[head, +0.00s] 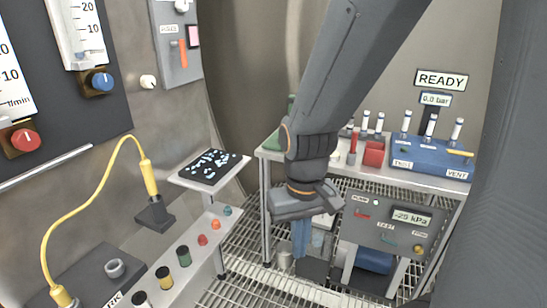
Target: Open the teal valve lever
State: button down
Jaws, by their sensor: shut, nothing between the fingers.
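My gripper (304,206) hangs from my arm in the middle of the view, left of the panel and apart from the lever. It is shut and empty.
The panel also carries a red lever (362,216), a -25 kPa display (411,217) and a yellow knob (419,250). Above it, a bench holds a blue manifold (430,160) and a red box (373,153). A shelf with coloured knobs (183,256) stands left.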

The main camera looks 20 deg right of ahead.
aim_at(382, 238)
jog(key=z, duration=2.9)
jog(key=k, duration=0.95)
jog(key=u, duration=1.95)
jog(key=i, duration=0.5)
jog(key=u, duration=0.05)
